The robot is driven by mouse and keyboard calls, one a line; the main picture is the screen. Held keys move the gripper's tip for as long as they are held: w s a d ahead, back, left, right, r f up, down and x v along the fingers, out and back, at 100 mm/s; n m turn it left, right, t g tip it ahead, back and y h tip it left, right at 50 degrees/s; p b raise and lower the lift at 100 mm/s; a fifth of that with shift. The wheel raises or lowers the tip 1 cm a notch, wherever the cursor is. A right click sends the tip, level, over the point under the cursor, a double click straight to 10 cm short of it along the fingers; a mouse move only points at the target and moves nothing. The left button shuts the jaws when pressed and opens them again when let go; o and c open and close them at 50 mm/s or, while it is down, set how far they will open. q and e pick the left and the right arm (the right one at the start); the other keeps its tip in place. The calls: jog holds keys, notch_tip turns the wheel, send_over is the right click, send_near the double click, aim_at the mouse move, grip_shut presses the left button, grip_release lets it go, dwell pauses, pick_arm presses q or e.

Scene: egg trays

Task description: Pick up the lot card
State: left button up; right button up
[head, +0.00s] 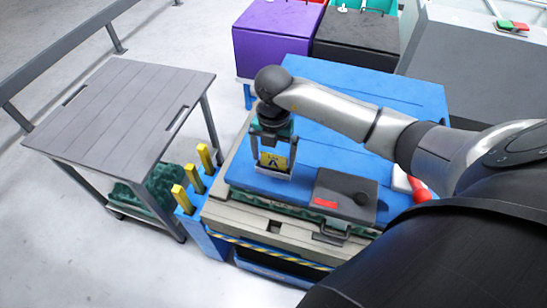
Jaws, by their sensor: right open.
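A small yellow card (273,160) with a dark mark, which looks like the lot card, shows near the front left part of the blue work surface (318,158). My right gripper (272,173) points down over it with its fingers open, one on each side of the card in the picture. I cannot tell whether the fingers touch the card or how far above the surface they are. My left gripper is not in view.
A dark box (345,194) with a red label stands right of the gripper. A red and white object (417,188) lies beyond it. Yellow posts (193,178) stand at the left, beside a grey table (120,112). Purple (275,38) and black (357,40) bins stand behind.

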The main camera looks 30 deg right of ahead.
jog(key=c, duration=1.1)
jog(key=shift+r, duration=0.1)
